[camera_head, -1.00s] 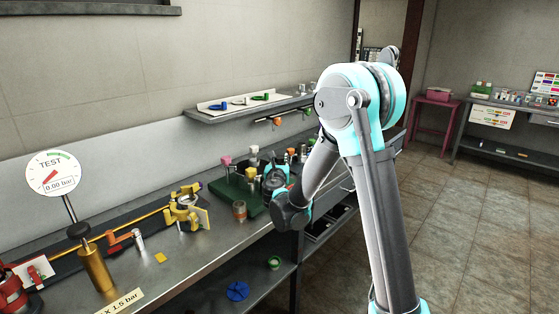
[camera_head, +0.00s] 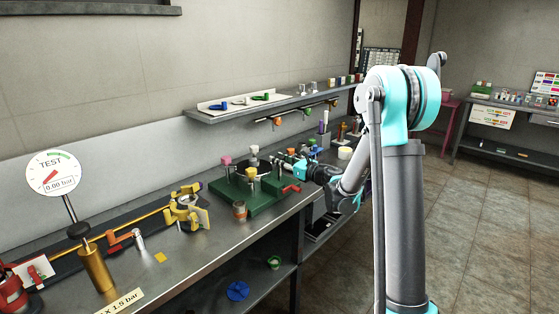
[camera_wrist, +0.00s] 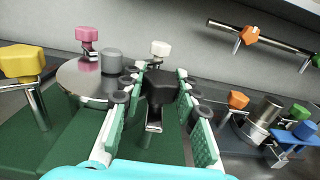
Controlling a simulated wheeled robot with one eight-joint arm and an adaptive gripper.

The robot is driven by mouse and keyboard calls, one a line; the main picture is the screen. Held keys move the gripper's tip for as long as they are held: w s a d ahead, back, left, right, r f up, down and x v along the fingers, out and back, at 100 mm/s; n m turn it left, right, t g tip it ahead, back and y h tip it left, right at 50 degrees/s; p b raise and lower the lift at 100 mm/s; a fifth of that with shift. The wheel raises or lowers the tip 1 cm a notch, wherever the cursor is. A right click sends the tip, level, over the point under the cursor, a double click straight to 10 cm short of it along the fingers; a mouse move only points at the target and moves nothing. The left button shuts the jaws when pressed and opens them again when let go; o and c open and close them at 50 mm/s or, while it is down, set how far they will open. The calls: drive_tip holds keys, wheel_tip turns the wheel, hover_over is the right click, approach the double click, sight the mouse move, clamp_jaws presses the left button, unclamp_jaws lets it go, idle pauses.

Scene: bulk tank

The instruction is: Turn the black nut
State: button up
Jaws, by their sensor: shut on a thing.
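The black nut (camera_wrist: 158,86) sits on top of a metal stem, between the two fingers of my gripper (camera_wrist: 156,98) in the wrist view. The fingers have green pads and are closed on it from both sides. The stem rises from a green block (camera_wrist: 60,155), also seen on the bench in the head view (camera_head: 262,197). In the head view my gripper (camera_head: 291,166) reaches in from the right over this block. The black nut cannot be made out there.
Yellow (camera_wrist: 22,62), pink (camera_wrist: 87,34) and white (camera_wrist: 160,48) nuts stand on nearby stems around a round metal lid (camera_wrist: 82,82). Orange (camera_wrist: 237,99) and blue (camera_wrist: 302,130) fittings lie to the right. A shelf (camera_head: 240,112) hangs above the bench.

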drive_tip(key=n+g+y, duration=0.1)
drive_tip(key=n+g, duration=0.1)
drive_tip(key=g, duration=0.1)
drive_tip(key=n+g+y, duration=0.2)
drive_tip(key=g, duration=0.1)
drive_tip(key=shift+w+d+n, duration=0.1)
drive_tip(key=shift+w+n, duration=0.05)
drive_tip(key=shift+n, duration=0.15)
drive_tip(key=shift+n+g+y, duration=0.4)
drive_tip(key=shift+n+g, duration=1.1)
drive_tip(key=shift+g, duration=1.3)
drive_tip(key=o, duration=1.2)
drive_tip(key=shift+c, duration=0.2)
drive_tip(key=d, duration=1.1)
drive_tip(key=shift+d, duration=0.4)
drive_tip(key=shift+w, duration=0.1)
